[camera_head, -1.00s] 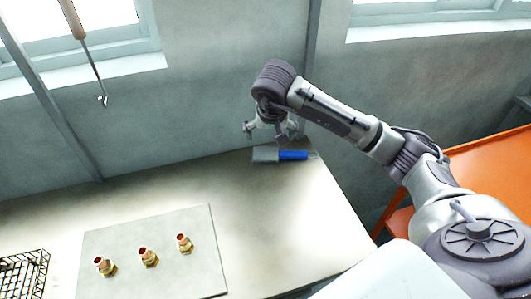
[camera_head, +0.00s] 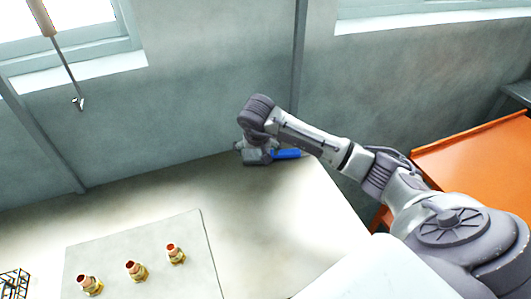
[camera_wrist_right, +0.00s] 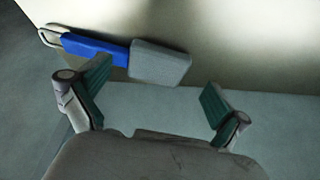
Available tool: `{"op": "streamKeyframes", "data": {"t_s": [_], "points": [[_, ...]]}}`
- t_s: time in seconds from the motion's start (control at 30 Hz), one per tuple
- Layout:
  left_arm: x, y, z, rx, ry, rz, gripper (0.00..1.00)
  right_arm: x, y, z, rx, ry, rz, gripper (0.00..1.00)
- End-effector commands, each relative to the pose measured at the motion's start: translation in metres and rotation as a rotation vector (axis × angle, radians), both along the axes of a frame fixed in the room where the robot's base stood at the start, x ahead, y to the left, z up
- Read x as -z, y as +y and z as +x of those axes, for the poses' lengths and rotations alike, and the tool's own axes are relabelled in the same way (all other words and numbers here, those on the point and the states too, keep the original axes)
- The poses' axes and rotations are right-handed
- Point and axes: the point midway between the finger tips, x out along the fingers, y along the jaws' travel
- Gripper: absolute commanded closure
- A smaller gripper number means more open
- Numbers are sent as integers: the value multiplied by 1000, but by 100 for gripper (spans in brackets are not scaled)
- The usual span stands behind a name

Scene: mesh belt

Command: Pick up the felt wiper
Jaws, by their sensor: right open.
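The felt wiper, with a blue handle (camera_head: 287,154) and a grey felt pad, lies on the bench near its back edge by the wall. In the right wrist view its blue handle (camera_wrist_right: 88,46), a wire loop at the handle's end and its grey pad (camera_wrist_right: 160,63) all show. My right gripper (camera_head: 257,151) is low over the pad end and partly hides it in the head view. In the wrist view its two fingers (camera_wrist_right: 155,85) are wide apart, with the wiper beyond them and nothing held. My left gripper is out of view.
Three brass fittings (camera_head: 136,271) stand on a grey mat (camera_head: 195,240) at the front left. A black wire basket (camera_head: 14,284) is at the far left. An orange surface (camera_head: 465,155) is at the right. The bench middle is clear.

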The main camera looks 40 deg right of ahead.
Motion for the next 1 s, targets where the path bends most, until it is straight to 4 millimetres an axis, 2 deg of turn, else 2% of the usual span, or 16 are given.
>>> {"op": "streamKeyframes", "data": {"t_s": [0.17,0.3,0.43,0.7,0.77,1.0], "points": [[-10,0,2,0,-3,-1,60,12,-1,3,0,5,2,0],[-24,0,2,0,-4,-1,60,33,-3,8,2,5,3,0],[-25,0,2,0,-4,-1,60,47,-7,15,1,1,1,0],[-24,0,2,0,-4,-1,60,52,-8,16,-1,-1,0,0],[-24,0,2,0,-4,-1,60,52,-8,16,-1,-1,0,7],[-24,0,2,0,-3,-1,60,52,-8,17,-1,-2,-1,47]]}}
